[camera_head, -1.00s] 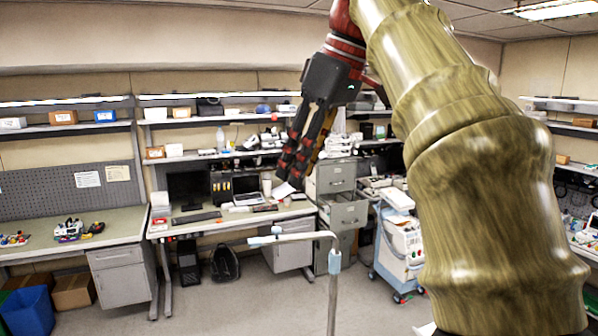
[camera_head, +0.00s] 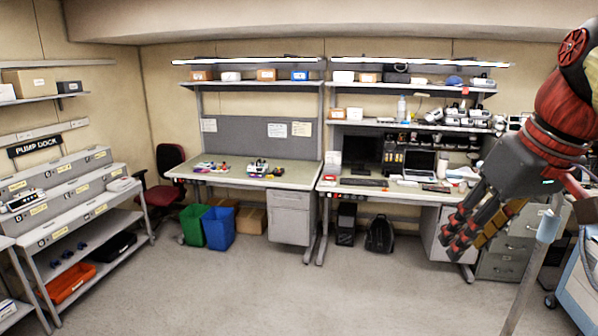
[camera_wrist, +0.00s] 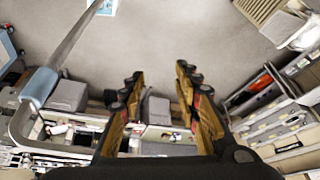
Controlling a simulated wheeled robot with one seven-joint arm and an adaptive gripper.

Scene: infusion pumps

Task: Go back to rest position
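My gripper (camera_head: 462,235) hangs at the right of the head view, fingers pointing down and left, in front of the desk and the filing cabinet. In the wrist view my gripper (camera_wrist: 159,76) shows two fingers spread apart with only floor and distant furniture between them. It is open and empty. My red and black wrist is raised at the right edge, and most of my arm is outside the head view.
A metal pole (camera_head: 528,270) with a pale blue clamp (camera_head: 548,224) stands close by my gripper; the pole (camera_wrist: 75,38) also shows in the wrist view. The pump dock rack (camera_head: 75,195) is at left. Workbenches (camera_head: 240,174) line the back. The middle floor (camera_head: 260,285) is clear.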

